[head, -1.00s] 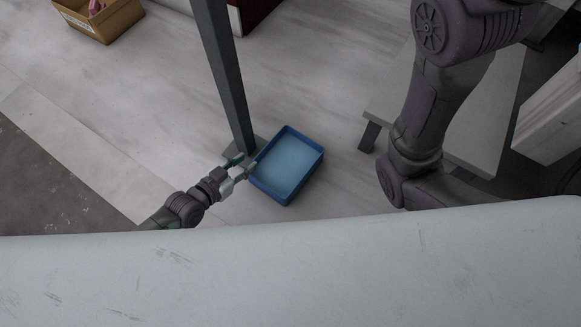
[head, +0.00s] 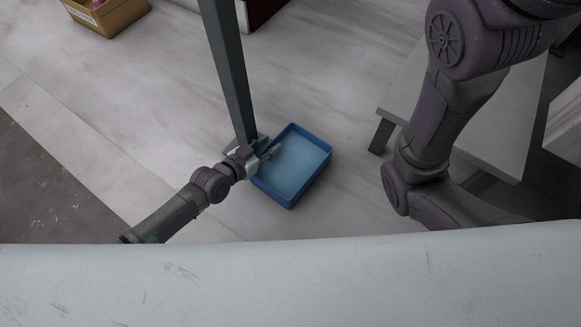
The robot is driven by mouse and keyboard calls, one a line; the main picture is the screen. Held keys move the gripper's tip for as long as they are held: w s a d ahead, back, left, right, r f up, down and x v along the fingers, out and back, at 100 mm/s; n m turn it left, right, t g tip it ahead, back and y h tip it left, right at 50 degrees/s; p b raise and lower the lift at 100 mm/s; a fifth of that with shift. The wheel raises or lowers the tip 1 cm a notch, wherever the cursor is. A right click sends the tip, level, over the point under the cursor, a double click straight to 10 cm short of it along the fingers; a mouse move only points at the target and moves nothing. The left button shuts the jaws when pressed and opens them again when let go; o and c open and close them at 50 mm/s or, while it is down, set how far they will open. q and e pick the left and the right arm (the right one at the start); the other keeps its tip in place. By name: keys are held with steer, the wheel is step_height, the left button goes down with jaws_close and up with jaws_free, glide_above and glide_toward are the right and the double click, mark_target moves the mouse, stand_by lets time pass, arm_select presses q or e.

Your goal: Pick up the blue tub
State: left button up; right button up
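The blue tub (head: 300,172) is a shallow rectangular open tray lying on the pale floor at the middle of the head view. It looks empty. My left gripper (head: 268,149) is at the tub's left side, with its fingers pointing toward the upper right. One light finger shows over the tub's inside, and a darker finger shows nearer the post. The fingers look apart. I cannot tell whether they touch the rim. My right arm shows at the right, but its gripper is hidden below the white surface.
A dark post (head: 228,75) stands on the floor close to the tub's upper left corner. A grey bench (head: 490,125) is at the right. A tan box (head: 108,15) sits at the upper left. A pale surface (head: 290,285) fills the bottom. Floor right of the tub is clear.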

arm_select(q)
jaws_close()
steer(key=shift+r, duration=0.2)
stand_by(0.3)
